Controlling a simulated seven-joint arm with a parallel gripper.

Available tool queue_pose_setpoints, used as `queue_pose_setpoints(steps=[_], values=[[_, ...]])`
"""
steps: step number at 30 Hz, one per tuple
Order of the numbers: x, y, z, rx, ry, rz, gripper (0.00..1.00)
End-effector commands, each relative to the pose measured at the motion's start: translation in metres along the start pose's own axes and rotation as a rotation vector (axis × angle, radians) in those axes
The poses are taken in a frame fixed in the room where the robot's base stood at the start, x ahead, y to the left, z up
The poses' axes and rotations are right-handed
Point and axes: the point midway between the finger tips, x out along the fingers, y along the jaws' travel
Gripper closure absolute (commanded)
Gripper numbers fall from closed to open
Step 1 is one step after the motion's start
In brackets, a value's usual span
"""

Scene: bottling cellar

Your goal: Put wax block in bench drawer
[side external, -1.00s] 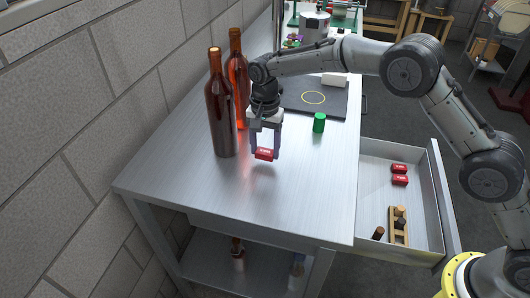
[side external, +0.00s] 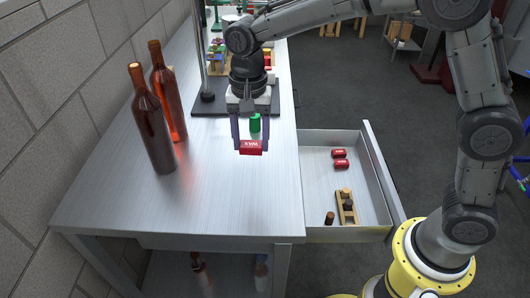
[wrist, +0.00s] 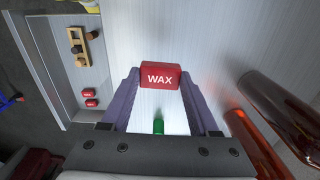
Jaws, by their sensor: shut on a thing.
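The red wax block (side external: 251,148), marked WAX, is between the fingertips of my gripper (side external: 251,143). My gripper is shut on it and holds it above the steel bench top (side external: 220,205). In the wrist view the wax block (wrist: 160,75) shows its label, with a purple finger on each side. The bench drawer (side external: 318,190) is pulled open on the right side of the bench. In the drawer lie two small red blocks (side external: 339,153) and a wooden rack (side external: 346,206) with dark corks; one more cork (side external: 329,218) stands beside the rack.
Two brown glass bottles (side external: 152,120) stand on the bench to the left of my gripper. A green cylinder (side external: 255,122) stands just behind the wax block. A dark board (side external: 215,106) lies farther back. The drawer's middle floor is bare.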

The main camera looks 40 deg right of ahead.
Motion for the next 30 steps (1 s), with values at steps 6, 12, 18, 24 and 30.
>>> queue_pose_setpoints(steps=[6,12,18,24,30], values=[[0.0,-0.005,-0.002,-0.077,0.0,0.0,0.92],[0.028,0.002,-0.006,-0.27,-0.002,0.004,0.92],[0.065,0.052,-0.037,-0.378,-0.003,0.003,0.92],[0.102,0.13,-0.067,-0.401,-0.003,0.002,0.92],[0.133,0.222,-0.075,-0.336,-0.003,0.001,0.92]])
